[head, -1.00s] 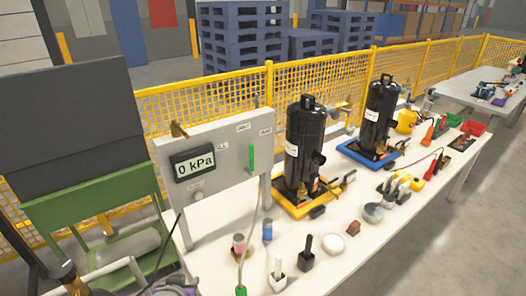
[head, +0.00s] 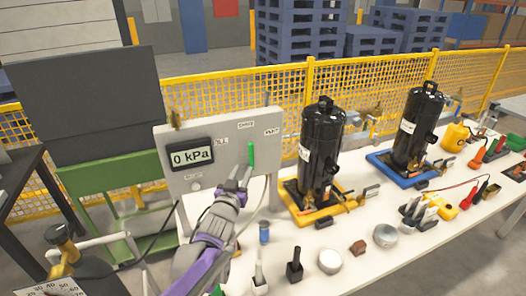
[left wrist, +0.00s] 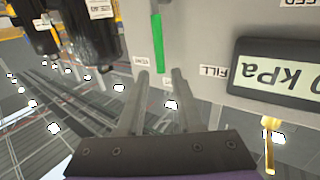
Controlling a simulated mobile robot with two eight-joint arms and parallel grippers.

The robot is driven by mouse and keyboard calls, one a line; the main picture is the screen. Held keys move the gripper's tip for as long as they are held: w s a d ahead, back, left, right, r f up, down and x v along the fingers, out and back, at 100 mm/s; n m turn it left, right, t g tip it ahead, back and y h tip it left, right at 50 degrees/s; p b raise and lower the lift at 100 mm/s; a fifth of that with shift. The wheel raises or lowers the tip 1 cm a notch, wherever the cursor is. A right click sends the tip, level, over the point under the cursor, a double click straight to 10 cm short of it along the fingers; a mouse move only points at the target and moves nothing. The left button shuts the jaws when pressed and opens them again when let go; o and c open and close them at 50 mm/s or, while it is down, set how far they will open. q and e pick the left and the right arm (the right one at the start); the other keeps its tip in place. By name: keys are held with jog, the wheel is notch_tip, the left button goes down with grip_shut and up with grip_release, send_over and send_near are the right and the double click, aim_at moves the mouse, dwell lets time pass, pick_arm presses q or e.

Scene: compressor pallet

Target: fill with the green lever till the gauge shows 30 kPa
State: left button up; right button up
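The green lever (head: 251,155) hangs straight down on the grey panel (head: 226,143), below its right-hand labels. The gauge (head: 191,156) on the panel reads 0 kPa; it shows upside down in the left wrist view (left wrist: 275,75). My left gripper (head: 239,177) is raised in front of the panel, just below and left of the lever. In the left wrist view its two fingers (left wrist: 160,73) stand apart with nothing between them, and the lever (left wrist: 158,42) lies just beyond the fingertips, apparently not touched. My right gripper is not in view.
Two black compressors stand right of the panel, on a yellow tray (head: 307,219) and a blue tray (head: 381,163). Small items, such as a white round piece (head: 330,261) and a black-handled tool (head: 294,265), lie along the front of the white table. A yellow mesh fence (head: 230,93) runs behind.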

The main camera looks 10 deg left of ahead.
aim_at(250, 153)
pick_arm(q)
jog(key=w+p, duration=0.1)
jog(key=w, duration=1)
jog(key=shift+w+r+p, duration=0.1)
jog(key=shift+w+p, duration=0.05)
jog(key=shift+p, duration=0.25)
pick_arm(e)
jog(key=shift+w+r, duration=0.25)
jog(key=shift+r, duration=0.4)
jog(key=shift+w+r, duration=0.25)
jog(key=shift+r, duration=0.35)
pick_arm(q)
grip_shut()
